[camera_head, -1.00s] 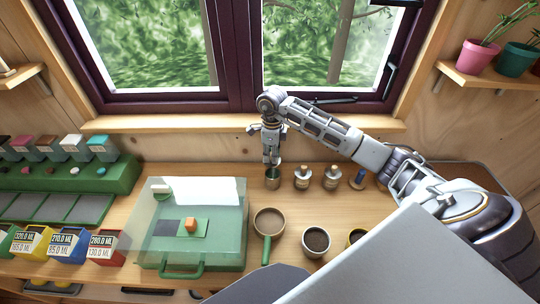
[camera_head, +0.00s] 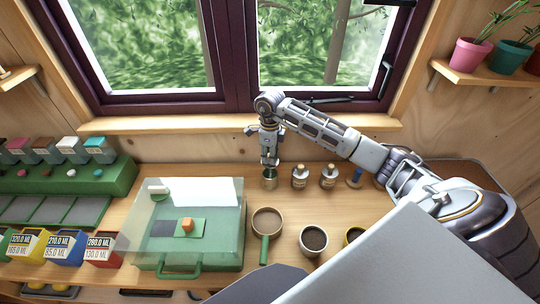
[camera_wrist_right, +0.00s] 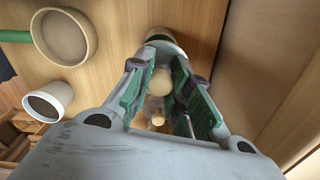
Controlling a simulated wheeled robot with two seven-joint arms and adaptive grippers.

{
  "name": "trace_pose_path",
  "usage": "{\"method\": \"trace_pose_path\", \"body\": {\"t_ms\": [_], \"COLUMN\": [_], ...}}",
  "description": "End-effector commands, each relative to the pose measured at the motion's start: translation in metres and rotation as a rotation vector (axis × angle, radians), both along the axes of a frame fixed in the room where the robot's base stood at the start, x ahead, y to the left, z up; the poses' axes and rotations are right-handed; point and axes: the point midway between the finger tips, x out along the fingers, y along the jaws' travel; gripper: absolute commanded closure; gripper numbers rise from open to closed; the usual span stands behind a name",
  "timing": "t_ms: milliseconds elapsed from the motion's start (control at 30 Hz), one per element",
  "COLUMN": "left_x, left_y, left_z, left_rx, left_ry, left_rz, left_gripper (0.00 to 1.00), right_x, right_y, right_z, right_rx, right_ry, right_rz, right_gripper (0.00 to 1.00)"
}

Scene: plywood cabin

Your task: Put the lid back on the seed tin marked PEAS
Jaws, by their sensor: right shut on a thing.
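My right gripper (camera_head: 269,160) points down at a small round tin (camera_head: 269,181), the leftmost in the row at the back of the bench. In the right wrist view my gripper (camera_wrist_right: 160,72) is shut on a pale round knob (camera_wrist_right: 159,82), which I take for the lid's knob. The tin's rim (camera_wrist_right: 163,36) shows just beyond the fingers. I cannot tell whether the lid is fully seated. No PEAS marking is readable. Two similar tins, a near one (camera_head: 299,178) and a farther one (camera_head: 328,177), stand to the right with pale knobs on top. My left gripper is not in view.
A blue spool-like thing (camera_head: 354,178) stands right of the tins. A green-handled round sieve or pan (camera_head: 266,223), a dark-filled pot (camera_head: 313,239) and a green case with a clear cover (camera_head: 190,262) are in front. The window sill (camera_head: 190,124) is behind.

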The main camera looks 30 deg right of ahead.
Motion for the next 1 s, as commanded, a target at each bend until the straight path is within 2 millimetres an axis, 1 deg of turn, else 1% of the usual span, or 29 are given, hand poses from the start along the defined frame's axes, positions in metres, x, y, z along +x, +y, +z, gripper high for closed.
{"method": "trace_pose_path", "body": {"t_ms": [600,800,1000], "left_x": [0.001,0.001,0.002], "left_y": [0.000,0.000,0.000], "left_z": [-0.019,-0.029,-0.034], "left_rx": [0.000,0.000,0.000], "left_ry": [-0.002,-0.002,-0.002], "left_rz": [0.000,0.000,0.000], "left_gripper": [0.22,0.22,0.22], "right_x": [0.000,0.000,0.000], "right_y": [0.000,0.000,0.000], "right_z": [-0.037,-0.049,-0.057], "right_rx": [0.001,-0.001,0.000], "right_ry": [0.001,0.001,0.000], "right_rz": [0.000,0.000,0.000], "right_gripper": [0.93,0.93,0.93]}}
